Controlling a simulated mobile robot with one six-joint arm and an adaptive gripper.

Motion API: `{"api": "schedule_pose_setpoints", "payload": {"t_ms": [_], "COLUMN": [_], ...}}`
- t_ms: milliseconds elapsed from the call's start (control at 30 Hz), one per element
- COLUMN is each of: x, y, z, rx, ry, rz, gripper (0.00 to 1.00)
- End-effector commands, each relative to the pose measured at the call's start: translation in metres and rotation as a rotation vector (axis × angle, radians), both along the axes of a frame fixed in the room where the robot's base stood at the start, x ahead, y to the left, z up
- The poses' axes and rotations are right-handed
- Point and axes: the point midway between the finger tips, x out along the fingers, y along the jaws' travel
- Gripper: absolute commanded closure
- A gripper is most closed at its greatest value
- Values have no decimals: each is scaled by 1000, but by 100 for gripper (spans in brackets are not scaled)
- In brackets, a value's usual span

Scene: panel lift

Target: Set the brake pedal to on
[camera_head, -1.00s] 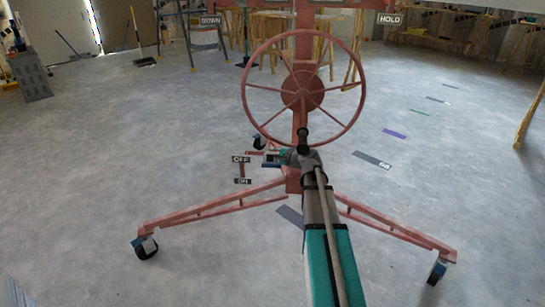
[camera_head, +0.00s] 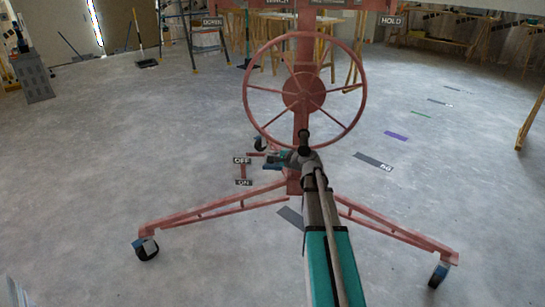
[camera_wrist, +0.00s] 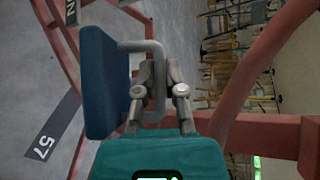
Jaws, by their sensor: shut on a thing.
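The brake pedal shows in the wrist view as a dark blue pad (camera_wrist: 103,88) with a grey loop handle (camera_wrist: 157,60) on its side. My gripper (camera_wrist: 160,78) has one finger on either side of the handle's bar and is shut on it. In the head view the pedal (camera_head: 272,165) is small and partly hidden by my gripper (camera_head: 284,157), low on the red stand. Beside it, the OFF label (camera_head: 242,160) stands above the ON label (camera_head: 243,182). The pedal is closer to the height of OFF.
The red stand (camera_head: 297,185) has spread legs on casters (camera_head: 146,248). A large red handwheel (camera_head: 303,92) is above my gripper, close to my arm. Red frame bars (camera_wrist: 265,135) run near my gripper in the wrist view. Open grey floor surrounds the stand.

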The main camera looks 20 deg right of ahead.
Motion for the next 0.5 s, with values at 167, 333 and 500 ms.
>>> {"api": "schedule_pose_setpoints", "payload": {"t_ms": [167,333,500], "x": [-5,-12,-20], "y": [2,6,9], "z": [-8,-21,-36], "rx": [0,-2,-2], "ry": [0,0,1], "rz": [2,1,0], "gripper": [100,100,100]}}
